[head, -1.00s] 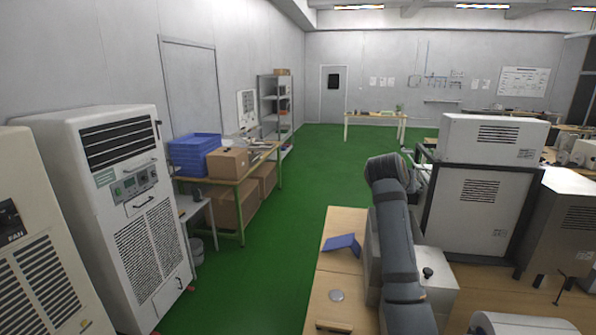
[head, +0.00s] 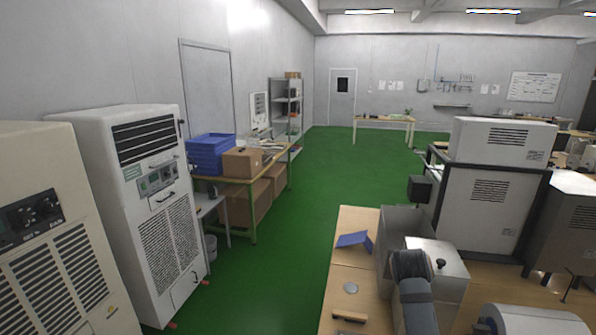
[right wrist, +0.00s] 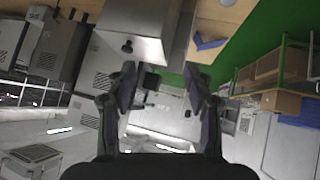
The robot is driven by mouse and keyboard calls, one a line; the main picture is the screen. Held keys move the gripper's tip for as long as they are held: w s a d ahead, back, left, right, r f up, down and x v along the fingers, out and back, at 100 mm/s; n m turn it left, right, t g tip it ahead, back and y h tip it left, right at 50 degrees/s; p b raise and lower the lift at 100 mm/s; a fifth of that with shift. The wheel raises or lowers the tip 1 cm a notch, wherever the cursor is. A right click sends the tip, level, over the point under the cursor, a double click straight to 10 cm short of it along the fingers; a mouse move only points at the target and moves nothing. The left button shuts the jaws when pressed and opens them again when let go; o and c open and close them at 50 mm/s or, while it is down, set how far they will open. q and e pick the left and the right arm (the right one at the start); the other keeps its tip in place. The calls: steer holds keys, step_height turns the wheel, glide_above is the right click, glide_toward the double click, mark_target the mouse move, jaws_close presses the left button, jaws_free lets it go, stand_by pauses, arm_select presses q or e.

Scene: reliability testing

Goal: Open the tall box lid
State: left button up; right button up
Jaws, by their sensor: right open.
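A light metal box (head: 453,288) with a black knob (head: 440,263) on its top stands on the wooden bench in the head view. Its lid looks shut. A taller grey metal box (head: 397,222) stands against its back left side. My right arm covers part of both boxes. In the right wrist view the picture is turned over, and a metal box (right wrist: 143,18) with a black knob (right wrist: 127,46) is at the top. My right gripper (right wrist: 160,72) is open and empty, its fingertips just below the knob in that picture. My left gripper is not in view.
A blue angled piece (head: 354,239) and a round disc (head: 351,287) lie on the bench (head: 345,262) left of the boxes. A large framed white machine (head: 485,200) stands behind at right. White cabinets (head: 150,200) stand at left. The green floor (head: 330,180) between is clear.

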steer(key=s+a+f+n+g+y, duration=0.2)
steer(key=s+f, duration=1.1)
steer(key=s, duration=0.1)
steer(key=s+a+f+n+g+y, duration=0.1)
steer(key=s+a+f, duration=0.1)
steer(key=s, duration=0.6)
steer(key=s+a+f+n+g+y, duration=0.1)
steer(key=s+a+f, duration=0.15)
steer(key=s, duration=0.65)
steer(key=s+d+f+g+b, duration=0.1)
steer(key=d+f+b, duration=0.15)
steer(key=f, duration=1.35)
steer(key=s+d+f+g+b, duration=0.1)
steer(key=f+b, duration=0.3)
steer(key=f, duration=1.1)
steer(key=s+f+b, duration=0.5)
steer(key=s+f, duration=1.4)
steer(key=f, duration=0.5)
steer(key=shift+d+g+y+b, duration=0.3)
steer(key=shift+d+g+b, duration=0.05)
steer(key=shift+d+g, duration=0.1)
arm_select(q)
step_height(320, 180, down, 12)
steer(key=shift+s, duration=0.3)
arm_select(e)
steer(key=shift+c, duration=0.2)
steer(key=shift+r, duration=0.1)
